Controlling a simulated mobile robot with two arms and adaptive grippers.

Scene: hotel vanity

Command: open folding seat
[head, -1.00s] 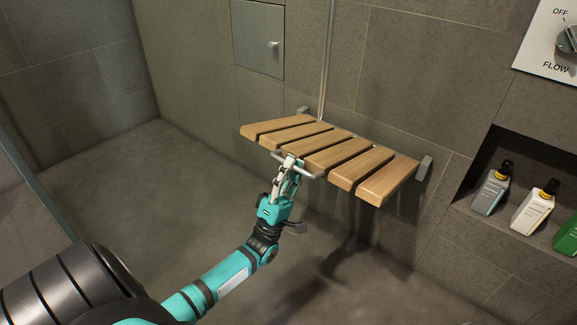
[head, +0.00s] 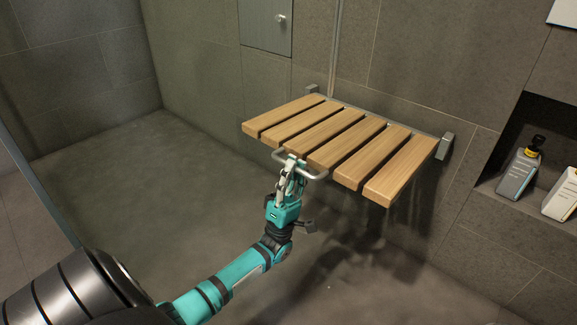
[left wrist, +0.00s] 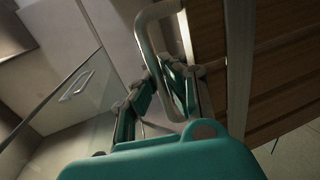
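The folding seat (head: 335,144), made of several light wooden slats, is hinged to the tiled wall by grey brackets. It is folded down and sticks out from the wall, looking close to level. A grey metal handle (head: 314,176) curves out from its front edge. My left gripper (head: 289,165) is at this handle, its fingers around the bar. In the left wrist view the handle (left wrist: 141,35) passes between the teal-backed fingers (left wrist: 165,92), which look closed on it. The dark wooden slats (left wrist: 285,75) show at the right there. My right gripper is out of view.
A wall niche at the right holds a grey bottle (head: 519,172) and a white bottle (head: 563,195). A metal wall panel (head: 266,25) is at the top. A glass edge (head: 35,180) stands at the left. The floor (head: 130,185) is clear.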

